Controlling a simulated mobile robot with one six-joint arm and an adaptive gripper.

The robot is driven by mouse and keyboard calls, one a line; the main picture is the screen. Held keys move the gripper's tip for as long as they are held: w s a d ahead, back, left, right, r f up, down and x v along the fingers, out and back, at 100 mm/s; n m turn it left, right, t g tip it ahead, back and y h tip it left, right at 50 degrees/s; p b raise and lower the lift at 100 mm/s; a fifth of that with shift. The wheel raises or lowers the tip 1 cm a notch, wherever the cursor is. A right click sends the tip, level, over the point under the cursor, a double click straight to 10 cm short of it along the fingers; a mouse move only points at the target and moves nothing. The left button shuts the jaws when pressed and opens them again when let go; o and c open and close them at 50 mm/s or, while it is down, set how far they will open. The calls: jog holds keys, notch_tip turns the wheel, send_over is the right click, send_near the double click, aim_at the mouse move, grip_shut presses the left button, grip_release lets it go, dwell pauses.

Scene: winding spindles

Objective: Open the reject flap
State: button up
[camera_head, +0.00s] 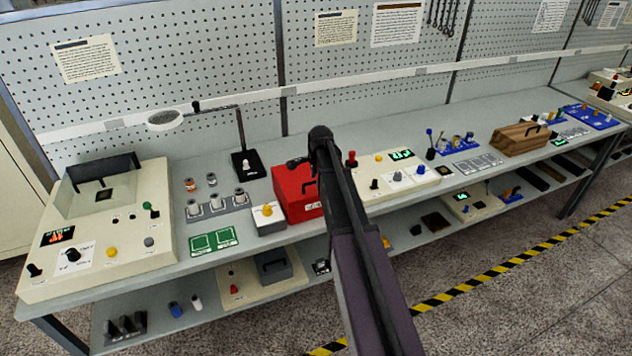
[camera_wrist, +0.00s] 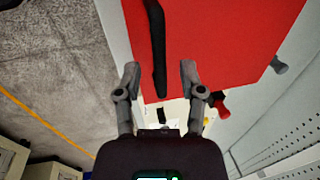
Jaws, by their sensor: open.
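A red box (camera_head: 294,196) with a black handle stands on the bench in the head view, partly hidden behind my arm. Its small white label is too small to read, so I cannot tell for certain that it bears the reject flap. In the wrist view a large red face (camera_wrist: 215,35) fills the top, with the long black handle (camera_wrist: 157,45) running down it. My gripper (camera_wrist: 160,75) is open, with one finger on each side of the handle's lower end. I cannot tell whether the fingers touch it. In the head view my arm hides most of the gripper.
A cream console (camera_head: 110,225) with a raised dark lid stands at left. A magnifier lamp (camera_head: 165,120) stands behind grey bobbin holders. A cream panel with a red knob (camera_head: 351,158) lies right of the red box. A wooden box (camera_head: 520,139) stands farther right.

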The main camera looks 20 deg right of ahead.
grip_shut()
jog(key=shift+w+a+r, duration=0.1)
jog(key=shift+r, duration=0.05)
dwell(0.4)
